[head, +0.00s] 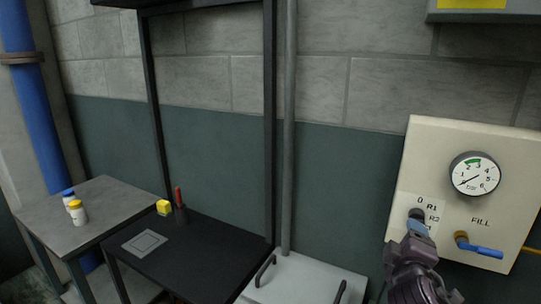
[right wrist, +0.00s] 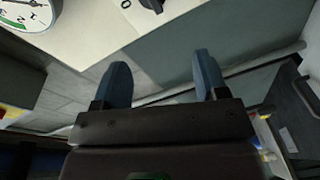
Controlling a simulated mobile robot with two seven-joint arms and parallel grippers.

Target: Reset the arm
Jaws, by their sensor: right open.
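My right gripper (head: 418,230) is in front of the lower left part of a beige panel (head: 425,160). In the right wrist view its two blue fingers (right wrist: 160,70) are spread apart with nothing between them. A dark selector knob (head: 417,213), marked 0, R1 and R2, sits on the panel just above the gripper in the head view. In the right wrist view the knob (right wrist: 152,4) is beyond the fingertips and apart from them. My left gripper is not in view.
The panel also carries a round bar gauge (head: 475,174) and a blue FILL valve handle (head: 487,251). A grey lidded box (head: 303,281) with dark handles stands below left. A black table (head: 200,262) holds a yellow cube (head: 164,207). A grey table (head: 110,207) holds two small bottles.

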